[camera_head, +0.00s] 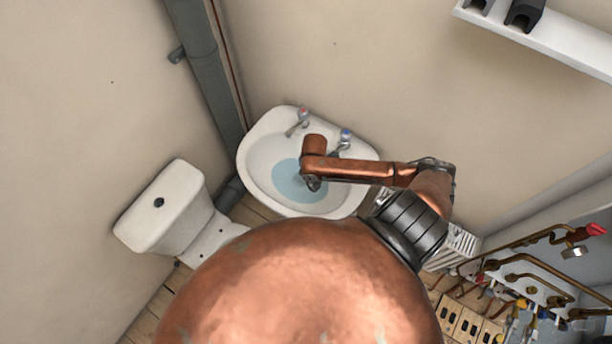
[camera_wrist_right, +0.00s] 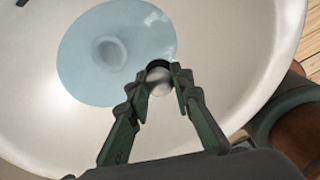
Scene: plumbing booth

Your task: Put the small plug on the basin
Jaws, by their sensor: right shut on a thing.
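The white basin (camera_head: 258,170) stands against the wall in the head view, with a pool of blue water in its bowl. The basin also fills most of the right wrist view (camera_wrist_right: 230,60). My right gripper (camera_head: 313,184) is over the bowl. In the right wrist view its fingers (camera_wrist_right: 160,84) are closed on the small plug (camera_wrist_right: 158,68), a dark-rimmed round piece with a pale face. The round drain (camera_wrist_right: 110,51) shows under the water, up and left of the plug. The plug is apart from the drain. My left gripper is not in view.
A white toilet (camera_head: 165,205) stands at the left. Copper pipes (camera_head: 530,262) are at the right. A white shelf (camera_head: 550,42) is at upper right.

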